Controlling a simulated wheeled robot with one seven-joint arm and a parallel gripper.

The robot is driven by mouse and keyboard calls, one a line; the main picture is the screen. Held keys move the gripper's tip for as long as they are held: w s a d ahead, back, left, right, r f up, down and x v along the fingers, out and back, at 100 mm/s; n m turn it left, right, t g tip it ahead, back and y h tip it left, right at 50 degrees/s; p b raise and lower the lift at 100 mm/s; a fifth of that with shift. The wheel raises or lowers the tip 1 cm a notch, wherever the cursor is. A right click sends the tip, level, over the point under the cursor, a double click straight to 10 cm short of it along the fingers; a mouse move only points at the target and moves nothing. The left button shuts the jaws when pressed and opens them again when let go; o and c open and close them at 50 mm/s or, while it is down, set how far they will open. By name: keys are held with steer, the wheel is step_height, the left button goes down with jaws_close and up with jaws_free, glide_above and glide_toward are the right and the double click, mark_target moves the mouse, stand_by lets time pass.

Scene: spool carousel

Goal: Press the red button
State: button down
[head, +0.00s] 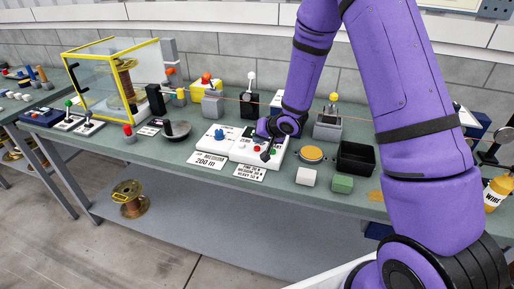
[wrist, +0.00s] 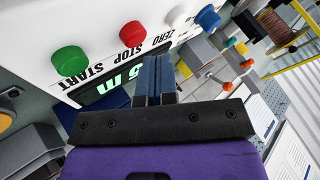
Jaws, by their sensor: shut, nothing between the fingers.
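The red button (wrist: 133,34) is a round cap on a white panel (wrist: 105,30) in the wrist view, labelled STOP. A green button (wrist: 70,60) labelled START is to its left; a white button (wrist: 178,15) and a blue button (wrist: 208,17) are to its right. My gripper (wrist: 154,58) is shut and empty, its blue-grey fingertips just below and right of the red button in the picture, seemingly apart from it. In the head view my gripper (head: 265,155) is over the white box (head: 244,158), close to the small red button (head: 257,149).
A lit display (wrist: 107,86) is partly hidden behind my fingers. On the bench (head: 205,177) stand a black bin (head: 355,158), a round orange-topped device (head: 312,153), white and green blocks, and a yellow-framed case (head: 85,82). Label cards lie at the bench front.

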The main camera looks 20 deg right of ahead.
mark_target(259, 147)
steer(key=shift+f, duration=0.1)
stand_by(0.7)
steer(key=shift+f, duration=0.8)
stand_by(1.1)
steer(key=shift+r, duration=3.45)
